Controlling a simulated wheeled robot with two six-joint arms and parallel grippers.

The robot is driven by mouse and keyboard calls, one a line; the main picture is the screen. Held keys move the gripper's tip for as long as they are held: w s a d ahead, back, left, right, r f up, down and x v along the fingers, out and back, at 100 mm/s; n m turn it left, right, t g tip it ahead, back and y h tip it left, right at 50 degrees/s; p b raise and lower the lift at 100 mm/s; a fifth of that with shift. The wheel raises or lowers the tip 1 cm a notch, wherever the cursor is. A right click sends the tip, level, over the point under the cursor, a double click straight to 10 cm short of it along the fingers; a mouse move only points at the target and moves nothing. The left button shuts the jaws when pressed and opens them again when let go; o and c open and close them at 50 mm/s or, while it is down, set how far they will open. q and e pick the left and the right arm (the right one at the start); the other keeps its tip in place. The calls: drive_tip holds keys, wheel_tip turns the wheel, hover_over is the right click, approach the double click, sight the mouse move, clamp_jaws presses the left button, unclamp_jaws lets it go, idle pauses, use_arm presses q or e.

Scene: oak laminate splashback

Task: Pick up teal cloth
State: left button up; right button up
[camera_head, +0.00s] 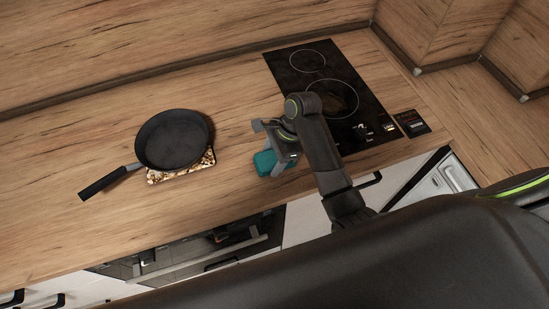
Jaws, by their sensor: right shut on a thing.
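A teal cloth (264,163) is at the wooden counter's front part, left of the cooktop. My right gripper (270,158) is over it and shut on it, with the arm coming in from the lower right. The gripper and wrist hide part of the cloth. I cannot tell whether the cloth still touches the counter. My left gripper is not in view.
A black frying pan (172,138) stands on a patterned trivet (183,174) to the left, its handle pointing lower left. A black cooktop (312,64) lies behind my right arm. The counter (60,150) is clear at the far left.

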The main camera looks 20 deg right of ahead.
sight(267, 158)
drive_tip(key=shift+b, duration=0.45)
wheel_tip(267, 158, up, 4)
drive_tip(key=shift+f, duration=0.1)
wheel_tip(267, 158, up, 4)
drive_tip(key=p, duration=0.4)
drive_tip(key=shift+r, duration=0.25)
drive_tip(key=shift+r+p, duration=1)
drive_tip(key=shift+p, duration=0.05)
